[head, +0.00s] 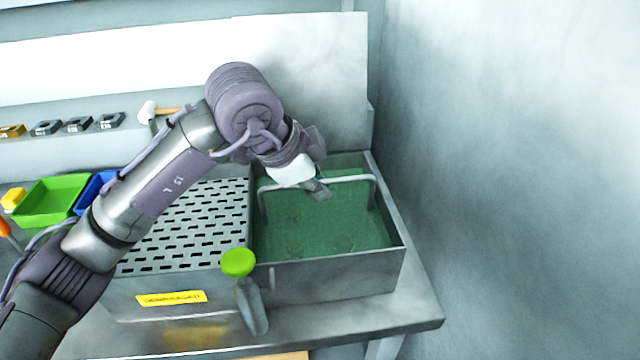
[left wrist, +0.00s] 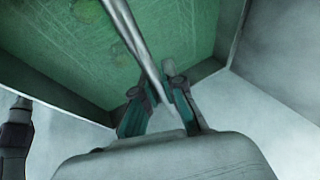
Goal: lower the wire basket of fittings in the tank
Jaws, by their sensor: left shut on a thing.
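The metal tank (head: 330,272) stands at the right end of the bench, with green liquid or a green interior (head: 300,232). An arched grey handle (head: 352,181) of the wire basket rises inside it; the basket's mesh cannot be made out. Several faint round shapes, perhaps the fittings (head: 344,243), show in the green. My left gripper (head: 320,190) is over the tank, shut on the top bar of the handle. In the left wrist view the bar (left wrist: 128,32) runs between the fingers of the left gripper (left wrist: 162,102). My right gripper is not in view.
A slotted metal drainboard (head: 190,225) adjoins the tank on the left. A green-topped lever (head: 238,262) stands at the front. Green (head: 50,203) and blue (head: 92,190) bins are at left. A wall (head: 510,170) is close on the right.

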